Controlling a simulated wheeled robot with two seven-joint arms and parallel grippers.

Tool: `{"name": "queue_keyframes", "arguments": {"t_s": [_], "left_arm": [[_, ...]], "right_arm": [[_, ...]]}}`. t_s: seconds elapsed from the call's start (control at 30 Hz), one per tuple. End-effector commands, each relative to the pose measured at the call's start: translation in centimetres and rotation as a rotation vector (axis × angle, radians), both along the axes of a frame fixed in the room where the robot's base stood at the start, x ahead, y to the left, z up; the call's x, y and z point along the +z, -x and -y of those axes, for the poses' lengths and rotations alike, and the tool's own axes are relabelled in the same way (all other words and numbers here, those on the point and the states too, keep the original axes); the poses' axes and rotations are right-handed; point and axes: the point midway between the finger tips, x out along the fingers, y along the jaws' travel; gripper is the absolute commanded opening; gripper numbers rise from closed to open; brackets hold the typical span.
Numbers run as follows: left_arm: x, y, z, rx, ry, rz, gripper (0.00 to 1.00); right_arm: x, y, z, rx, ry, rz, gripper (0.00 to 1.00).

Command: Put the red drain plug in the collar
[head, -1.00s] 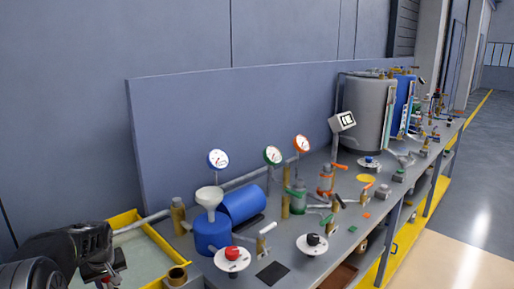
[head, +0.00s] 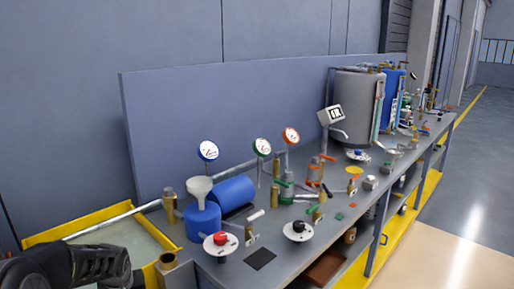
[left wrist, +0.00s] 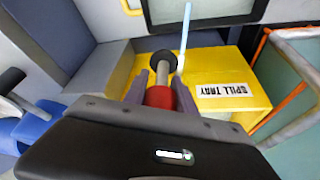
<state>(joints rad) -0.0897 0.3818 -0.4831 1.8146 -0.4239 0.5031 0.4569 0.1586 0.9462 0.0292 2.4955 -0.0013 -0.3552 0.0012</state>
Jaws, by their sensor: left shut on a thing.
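My left gripper (left wrist: 160,92) is shut on the red drain plug (left wrist: 160,97) in the left wrist view, with a finger on each side of its red part. A pale stem runs on from the red part to a dark round piece (left wrist: 162,63); I cannot tell whether that piece belongs to the plug. In the head view my left arm comes in at the lower left, and its fingers and the plug are not visible there. My right gripper is not in view.
The yellow tray (head: 40,238) holds a pale surface and carries a SPILL TRAY label (left wrist: 225,90). A blue container with a funnel (head: 201,222), a red-knobbed disc (head: 220,243) and several gauges and valves crowd the bench. A pale blue rod (left wrist: 184,38) rises near the plug.

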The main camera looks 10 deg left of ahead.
Motion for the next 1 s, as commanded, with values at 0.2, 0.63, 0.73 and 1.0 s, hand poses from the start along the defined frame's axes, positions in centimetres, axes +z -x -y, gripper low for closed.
{"name": "queue_keyframes", "arguments": {"t_s": [0.2, 0.63, 0.73, 1.0], "left_arm": [[-0.8, 1.4, 9.1, -0.22, 0.003, 0.001, 0.06], [1.4, 3.0, 21.3, -0.513, -0.001, 0.002, 0.06], [1.5, 3.0, 21.5, -0.515, -0.001, 0.001, 0.06], [1.5, 2.9, 21.4, -0.514, -0.001, 0.001, 0.06]], "right_arm": [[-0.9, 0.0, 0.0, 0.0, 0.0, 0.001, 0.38], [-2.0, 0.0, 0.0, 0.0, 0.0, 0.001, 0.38], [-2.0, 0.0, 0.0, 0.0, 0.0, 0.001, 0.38], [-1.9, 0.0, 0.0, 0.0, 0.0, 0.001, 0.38]]}}
